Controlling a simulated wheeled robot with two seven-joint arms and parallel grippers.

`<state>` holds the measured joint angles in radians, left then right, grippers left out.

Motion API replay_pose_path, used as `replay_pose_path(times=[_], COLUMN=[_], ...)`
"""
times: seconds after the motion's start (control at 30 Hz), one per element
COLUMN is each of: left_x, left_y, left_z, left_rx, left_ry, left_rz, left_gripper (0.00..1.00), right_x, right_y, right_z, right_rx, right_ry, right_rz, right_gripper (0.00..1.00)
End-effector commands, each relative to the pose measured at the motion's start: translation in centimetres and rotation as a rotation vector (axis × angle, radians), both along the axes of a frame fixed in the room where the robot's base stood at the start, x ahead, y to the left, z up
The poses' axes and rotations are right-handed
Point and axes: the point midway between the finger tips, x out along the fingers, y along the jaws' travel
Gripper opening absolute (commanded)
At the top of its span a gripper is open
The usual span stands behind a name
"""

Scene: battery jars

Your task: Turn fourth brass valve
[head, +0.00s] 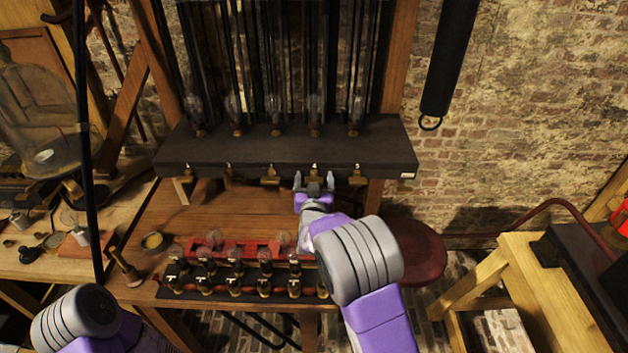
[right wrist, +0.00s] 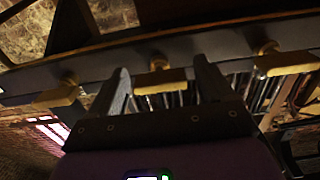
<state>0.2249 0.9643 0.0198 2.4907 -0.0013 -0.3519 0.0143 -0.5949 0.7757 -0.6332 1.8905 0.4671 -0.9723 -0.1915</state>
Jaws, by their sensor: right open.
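A row of brass valves hangs under the front edge of the dark shelf (head: 290,152). The third valve from the left (head: 271,177) and the fifth (head: 357,177) show on either side of my right gripper (head: 315,180). The fourth is mostly hidden by that gripper in the head view. In the right wrist view, the fourth valve (right wrist: 160,78) shows its flat brass handle between the two fingertips of my open right gripper (right wrist: 163,78). I cannot tell whether the fingers touch it. My left arm shows at the lower left, but its gripper is out of frame.
Several glass jars (head: 273,106) with brass bases stand on the shelf. Below is a wooden bench (head: 215,210) with a red rack (head: 245,247) and several dark, brass-fitted pieces along its front. A yellow wooden stand (head: 530,275) is at the right.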

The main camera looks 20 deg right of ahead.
Motion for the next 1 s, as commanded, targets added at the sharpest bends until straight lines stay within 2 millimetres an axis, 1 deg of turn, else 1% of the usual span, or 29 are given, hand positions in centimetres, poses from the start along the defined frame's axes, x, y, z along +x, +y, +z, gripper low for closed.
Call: replay_pose_path(times=[0.07, 0.1, 0.27, 0.4, 0.43, 0.47, 0.77, 1.0], left_x=[0.00, 0.00, 0.00, 0.00, 0.00, 0.00, 0.00, 0.00], left_y=[0.00, 0.00, 0.00, 0.00, 0.00, 0.00, 0.00, 0.00], left_z=[0.00, 0.00, 0.00, 0.00, 0.00, 0.00, 0.11, 0.43], left_rx=[0.000, 0.000, 0.000, 0.000, 0.000, 0.000, 0.000, 0.000], left_ry=[0.000, 0.000, 0.000, 0.000, 0.000, 0.000, 0.000, 0.000], left_rz=[0.000, 0.000, 0.000, 0.000, 0.000, 0.000, 0.000, 0.000], left_gripper=[0.43, 0.43, 0.43, 0.43, 0.43, 0.43, 0.43, 0.43], right_x=[-0.01, -0.02, -0.03, -0.04, -0.04, -0.04, -0.04, -0.03], right_y=[0.00, 0.01, 0.01, 0.01, 0.02, 0.01, 0.05, 0.12], right_z=[-0.01, -0.01, -0.01, 0.00, 0.00, 0.00, 0.01, 0.05], right_rx=[0.000, 0.000, 0.000, 0.000, 0.000, 0.000, -0.041, -0.179], right_ry=[0.000, 0.000, 0.000, 0.000, 0.000, 0.000, 0.012, 0.051], right_rz=[0.000, 0.000, 0.000, 0.000, 0.000, 0.000, 0.000, 0.001], right_gripper=[0.81, 0.78, 0.53, 0.32, 0.27, 0.25, 0.25, 0.25])
